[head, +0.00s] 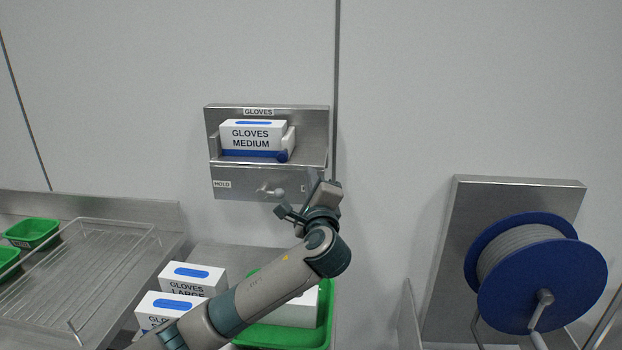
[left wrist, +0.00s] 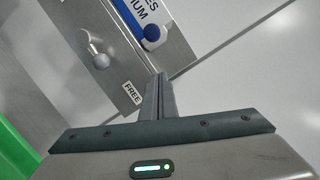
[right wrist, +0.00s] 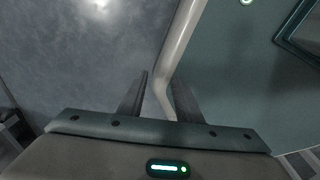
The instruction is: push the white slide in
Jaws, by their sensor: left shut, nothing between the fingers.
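A steel glove holder (head: 320,150) on the wall holds a white and blue box marked GLOVES MEDIUM (head: 255,138). A pale white piece (head: 291,139) stands at the box's right side, above a blue knob (head: 282,156); it looks like the white slide, but I cannot be sure. Below is a steel panel with a round knob (head: 266,191) between the labels HOLD and FREE. My left gripper (head: 322,195) is shut and empty at the panel's right end. In the left wrist view its fingertips (left wrist: 160,78) are near the FREE label (left wrist: 132,93).
My right gripper (right wrist: 158,85) is open, with a pale bar showing between its fingers. A wire rack (head: 150,228) is at left. A blue reel (head: 545,285) is at right.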

